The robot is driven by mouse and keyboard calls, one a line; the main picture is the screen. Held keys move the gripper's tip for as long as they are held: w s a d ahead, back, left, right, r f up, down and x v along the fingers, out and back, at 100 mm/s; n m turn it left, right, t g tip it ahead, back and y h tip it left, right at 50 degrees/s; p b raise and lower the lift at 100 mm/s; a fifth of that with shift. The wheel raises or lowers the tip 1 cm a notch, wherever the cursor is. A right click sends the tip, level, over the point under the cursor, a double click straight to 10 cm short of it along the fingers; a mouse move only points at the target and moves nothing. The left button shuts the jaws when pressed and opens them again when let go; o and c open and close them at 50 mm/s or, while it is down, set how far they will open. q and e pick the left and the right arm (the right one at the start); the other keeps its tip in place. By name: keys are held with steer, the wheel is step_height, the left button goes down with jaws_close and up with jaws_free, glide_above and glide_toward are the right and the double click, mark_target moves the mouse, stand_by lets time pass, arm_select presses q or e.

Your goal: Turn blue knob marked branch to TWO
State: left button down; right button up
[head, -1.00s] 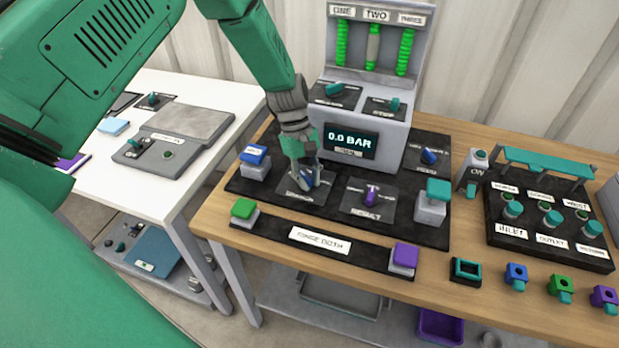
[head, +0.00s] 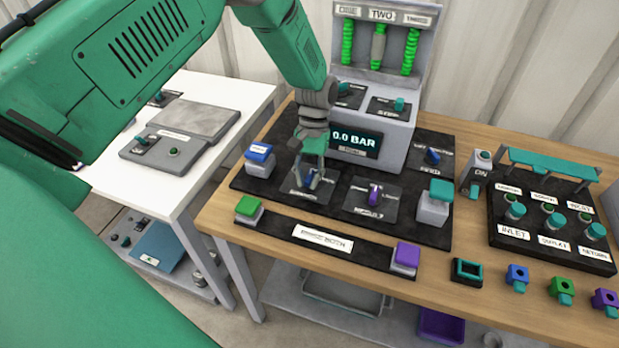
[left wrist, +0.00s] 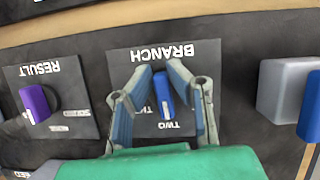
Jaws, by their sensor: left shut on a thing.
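The blue knob (left wrist: 163,92) stands on the dark plate marked BRANCH (left wrist: 175,54) in the left wrist view. Its long axis runs nearly straight up and down there, its lower end toward the TWO label (left wrist: 168,125). Another label beside it is partly hidden by a finger. My left gripper (left wrist: 164,82) has its fingers on both sides of the knob and is shut on it. In the head view my left gripper (head: 312,182) reaches down onto this plate and hides most of the knob. My right gripper is in neither view.
The purple RESULT knob (head: 375,194) is beside the branch plate. A blue-topped block (head: 259,160) stands close on its other side. The display reading 0.0 BAR (head: 353,140) rises behind. A green block (head: 248,207) and purple block (head: 406,256) sit at the board's front.

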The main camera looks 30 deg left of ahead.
arm_select(q)
steer(key=shift+a+m, duration=0.1)
steer(key=shift+m, duration=0.5)
steer(key=c, duration=1.5)
jaws_free()
steer(key=shift+c, duration=0.2)
steer(key=shift+w+r, duration=0.2)
steer(key=shift+r, duration=0.15)
steer(key=v, duration=1.1)
steer(key=shift+r, duration=0.1)
